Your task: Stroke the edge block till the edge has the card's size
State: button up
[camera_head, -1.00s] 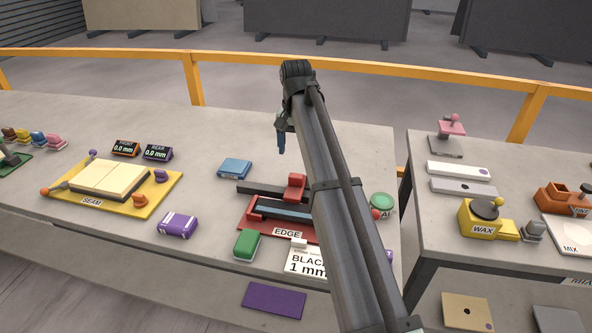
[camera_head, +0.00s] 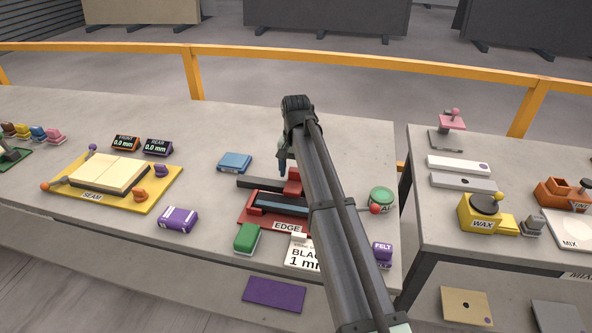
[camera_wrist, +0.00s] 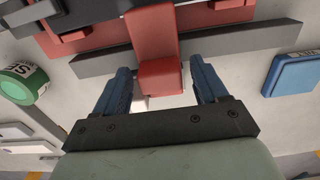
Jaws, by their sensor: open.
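The red edge station (camera_head: 250,222), labelled EDGE, lies on the table with a dark bar along it. A red block (camera_head: 293,183) stands at its back; in the wrist view the red block (camera_wrist: 160,78) lies between my blue fingers. My gripper (camera_head: 283,164) is open above the back of the station. In the wrist view my gripper (camera_wrist: 160,84) has a gap on each side of the red block, and I cannot tell its height over it. The white card (camera_head: 300,252), reading BLACK 1 mm, stands in front, partly hidden by my arm.
A blue block (camera_head: 235,162), a green block (camera_head: 247,238), a purple block (camera_head: 178,219) and a purple FELT block (camera_head: 382,255) surround the station. A round green piece (camera_head: 381,196) is at the right. The yellow SEAM station (camera_head: 110,200) is left. Bare table lies behind.

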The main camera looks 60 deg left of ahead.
grip_shut()
jog(key=s+a, duration=1)
jog(key=a, duration=0.1)
jog(key=shift+s+r, duration=0.1)
jog(key=shift+s, duration=0.25)
dwell(0.4)
jog(key=shift+c, duration=1.3)
grip_release()
jog(key=shift+s, duration=0.1)
jog(key=shift+o, duration=1.3)
jog(key=shift+d, duration=0.1)
notch_tip(320, 180, up, 14)
